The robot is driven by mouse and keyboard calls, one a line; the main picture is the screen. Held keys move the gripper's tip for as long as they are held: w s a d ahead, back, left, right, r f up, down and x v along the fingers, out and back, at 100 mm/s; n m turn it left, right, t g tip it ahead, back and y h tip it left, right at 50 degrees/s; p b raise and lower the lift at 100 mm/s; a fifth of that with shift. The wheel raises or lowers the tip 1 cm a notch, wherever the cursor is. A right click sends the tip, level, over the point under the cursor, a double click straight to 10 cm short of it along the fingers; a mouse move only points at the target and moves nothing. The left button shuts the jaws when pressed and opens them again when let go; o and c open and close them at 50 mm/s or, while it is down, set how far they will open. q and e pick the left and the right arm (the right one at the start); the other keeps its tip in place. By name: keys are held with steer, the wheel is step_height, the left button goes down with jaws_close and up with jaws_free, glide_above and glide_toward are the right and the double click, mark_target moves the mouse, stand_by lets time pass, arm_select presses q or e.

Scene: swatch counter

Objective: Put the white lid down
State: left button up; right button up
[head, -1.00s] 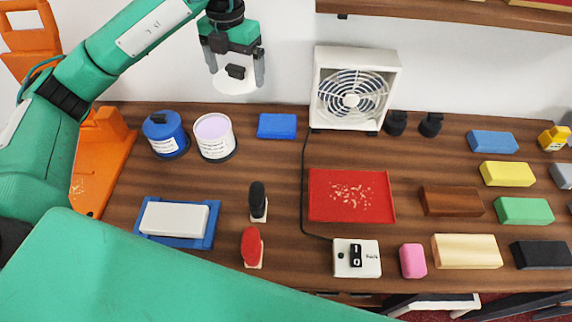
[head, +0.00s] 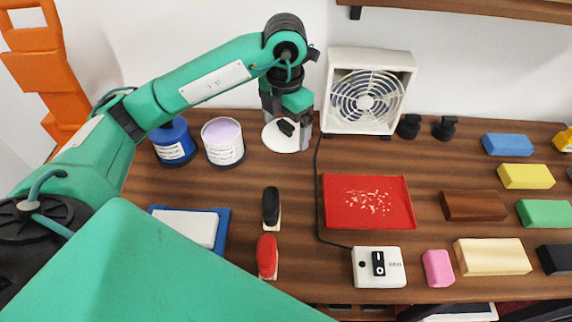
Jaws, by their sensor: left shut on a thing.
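The white lid (head: 283,142) is a round disc with a black knob (head: 286,127). My left gripper (head: 289,120) is shut on the lid by its knob, just left of the fan. The lid is low over the back of the counter (head: 340,155); I cannot tell whether it touches. It hides the spot where a blue block showed earlier. An open white tin (head: 225,152) with pale lilac contents stands just left of the lid. My right gripper is not in view.
A box fan (head: 368,92) stands right of the lid, its cord running forward. A blue tin (head: 173,142) stands left of the white tin. A red tray (head: 367,202) and two stamp-like tools (head: 271,207) (head: 267,257) lie in front. Several coloured blocks fill the right side.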

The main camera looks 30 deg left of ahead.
arm_select(q)
glide_above(285, 172)
step_height(285, 172, down, 9)
steer(key=shift+f+p, duration=0.1)
steer(key=shift+p, duration=0.2)
step_height(285, 172, down, 4)
steer(key=shift+s+r, duration=0.1)
steer(key=shift+f, duration=0.45)
steer(key=o, duration=0.6)
steer(key=shift+o, duration=0.2)
steer(key=shift+r, duration=0.15)
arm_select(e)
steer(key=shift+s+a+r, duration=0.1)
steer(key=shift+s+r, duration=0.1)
